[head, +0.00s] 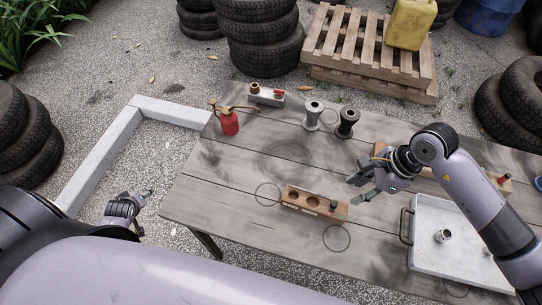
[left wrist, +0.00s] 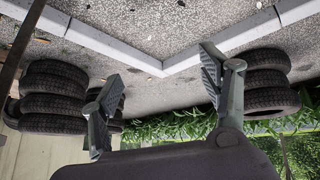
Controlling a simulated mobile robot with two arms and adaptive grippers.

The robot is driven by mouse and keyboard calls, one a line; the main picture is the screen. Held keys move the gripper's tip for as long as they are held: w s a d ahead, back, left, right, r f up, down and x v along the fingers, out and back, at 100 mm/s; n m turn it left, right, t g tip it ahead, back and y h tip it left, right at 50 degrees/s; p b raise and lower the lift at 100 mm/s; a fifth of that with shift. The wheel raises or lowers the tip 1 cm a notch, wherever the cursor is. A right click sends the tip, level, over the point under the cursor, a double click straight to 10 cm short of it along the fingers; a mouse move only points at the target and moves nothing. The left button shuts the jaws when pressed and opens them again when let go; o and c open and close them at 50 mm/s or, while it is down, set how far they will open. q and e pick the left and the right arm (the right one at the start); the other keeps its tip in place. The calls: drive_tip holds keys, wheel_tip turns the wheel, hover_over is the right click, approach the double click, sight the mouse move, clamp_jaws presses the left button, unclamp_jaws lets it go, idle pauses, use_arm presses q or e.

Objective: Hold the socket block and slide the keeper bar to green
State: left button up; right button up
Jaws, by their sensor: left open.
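A small grey block (head: 268,97) lies at the far left edge of the table, with a brass fitting and a red part on top. My right gripper (head: 360,188) is open and empty above the table, to the right of and nearer than the grey block. My left gripper (head: 146,210) is off the table's left side, well away from the block. In the left wrist view its fingers (left wrist: 160,72) are spread with nothing between them.
A wooden rack (head: 295,208) with holes and a dark-knobbed piece stands near the front. A red oil can (head: 229,122) stands beside the grey block. Two spools (head: 346,123) stand at the back. A white tray (head: 425,250) holds a metal fitting. The table's left middle is clear.

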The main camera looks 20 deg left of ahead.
use_arm(q)
drive_tip(key=a+r+n+t+y, duration=0.15)
drive_tip(key=a+r, duration=0.35)
drive_tip(key=r, duration=0.7)
drive_tip(key=s+a+r+n+y, duration=0.1)
drive_tip(key=a+r+y, duration=0.25)
drive_tip(key=r, duration=0.95)
drive_tip(key=a+r+n+t+y, duration=0.15)
drive_tip(key=a+r, duration=0.35)
drive_tip(key=r, duration=0.7)
drive_tip(key=w+d+f+t+h, duration=0.35)
drive_tip(key=w+d+h, duration=0.25)
drive_tip(key=w+d, duration=1.1)
drive_tip(key=w+d+h, duration=0.3)
drive_tip(key=w+d, duration=0.2)
drive_tip(key=d, duration=0.3)
drive_tip(key=w+d+h, duration=0.3)
drive_tip(key=w+d, duration=0.2)
drive_tip(key=d, duration=0.4)
drive_tip(key=n+g+h, duration=0.2)
drive_tip(key=g+h, duration=0.2)
drive_tip(key=g, duration=0.8)
hover_over(295, 198)
drive_tip(key=a, duration=0.7)
wheel_tip(295, 198, down, 7)
drive_tip(key=shift+t, duration=0.25)
drive_tip(key=x, duration=1.6)
drive_tip(key=shift+w+a+f, duration=0.1)
drive_tip(key=shift+f, duration=0.15)
